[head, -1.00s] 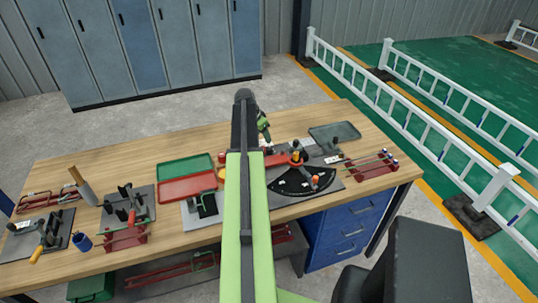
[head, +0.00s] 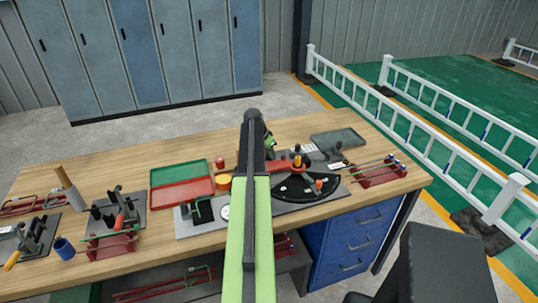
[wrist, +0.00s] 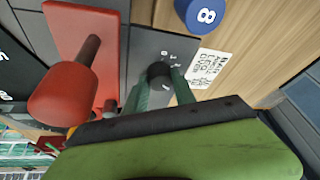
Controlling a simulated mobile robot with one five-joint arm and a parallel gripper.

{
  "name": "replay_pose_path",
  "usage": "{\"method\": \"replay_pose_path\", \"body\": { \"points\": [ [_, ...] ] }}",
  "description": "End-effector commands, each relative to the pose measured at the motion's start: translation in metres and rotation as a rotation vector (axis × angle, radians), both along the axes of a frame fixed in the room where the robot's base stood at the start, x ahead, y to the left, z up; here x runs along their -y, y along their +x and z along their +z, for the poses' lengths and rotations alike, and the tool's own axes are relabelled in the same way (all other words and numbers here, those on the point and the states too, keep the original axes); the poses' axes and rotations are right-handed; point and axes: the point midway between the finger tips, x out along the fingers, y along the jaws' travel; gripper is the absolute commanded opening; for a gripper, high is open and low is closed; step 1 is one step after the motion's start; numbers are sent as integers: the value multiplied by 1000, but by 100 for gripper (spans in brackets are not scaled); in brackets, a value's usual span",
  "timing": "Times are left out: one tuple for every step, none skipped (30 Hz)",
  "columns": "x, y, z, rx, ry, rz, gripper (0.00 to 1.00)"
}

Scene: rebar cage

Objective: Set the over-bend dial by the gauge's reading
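The over-bend dial (wrist: 160,73) shows in the wrist view as a black knob on a dark plate with small white numerals, only partly readable. My gripper (wrist: 160,80) has its two green fingers on either side of the knob, with slight gaps seeming to show. In the head view my gripper (head: 269,141) is over the back of the bending station, and the knob cannot be made out there. A white round face (head: 224,211), possibly the gauge, is partly hidden by my arm. Its reading is not legible.
A red lever with a rounded handle (wrist: 65,90) stands close left of my gripper. A blue numbered cylinder (wrist: 207,12) and a printed label (wrist: 207,68) lie beyond. On the bench are a black angle sector (head: 300,188), red tray (head: 182,193), green tray (head: 180,173) and grey tray (head: 338,139).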

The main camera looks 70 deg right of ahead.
Motion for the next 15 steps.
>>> {"method": "replay_pose_path", "body": {
  "points": [
    [0, 0, 0, 0, 0, 0, 23],
    [0, 0, 0, 0, 0, 0, 19],
    [0, 0, 0, 0, 0, 0, 14],
    [0, 0, 0, 0, 0, -1, 10],
    [0, 0, 0, 0, 0, -1, 6],
    [0, 0, 0, 0, 0, -1, 1],
    [0, 0, 0, 0, 0, -1, 0],
    [0, 0, 0, 0, 0, -1, 0],
    [0, -1, 0, 0, 0, -1, 0],
    [0, -1, 0, 0, 0, -1, 0],
    [0, -1, 0, 1, 0, 0, 0],
    [0, -1, 0, 0, 0, 2, 0],
    [0, -1, 0, 0, 0, 4, 0],
    [0, -1, 0, 1, -1, 8, 0],
    [0, -1, 0, 0, 0, 15, 0]
  ]
}}
